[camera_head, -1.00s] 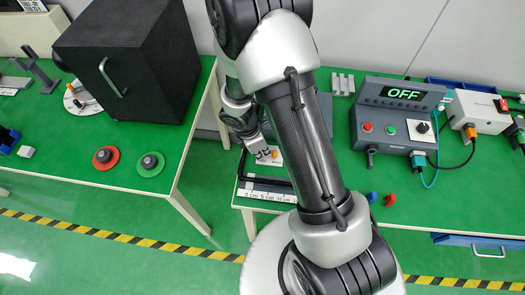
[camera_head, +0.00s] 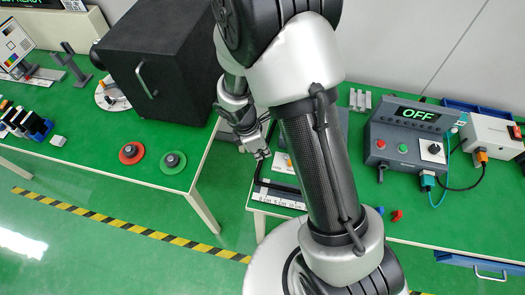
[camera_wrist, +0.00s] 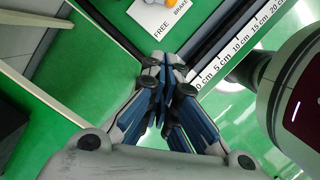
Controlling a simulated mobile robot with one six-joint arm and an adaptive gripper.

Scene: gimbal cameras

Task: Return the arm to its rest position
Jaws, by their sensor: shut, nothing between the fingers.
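My gripper (camera_head: 258,149) hangs at the left end of the right green table in the head view, empty and apart from the things on it. In the wrist view, my gripper (camera_wrist: 165,70) points toward the table edge with its blue-padded fingers brought together. Just beyond the fingertips lie a black-framed ruler strip (camera_wrist: 228,62) with centimetre marks and a white plate (camera_wrist: 163,14) lettered FREE and BRAKE. My arm rises in the middle of the head view and hides part of the right table.
A grey control box (camera_head: 408,138) reading OFF stands on the right table (camera_head: 450,215), beside a white box (camera_head: 492,135) with cables. The left table (camera_head: 105,145) carries a black cabinet (camera_head: 160,60), a red disc (camera_head: 131,153) and a green disc (camera_head: 173,162). Green floor separates the tables.

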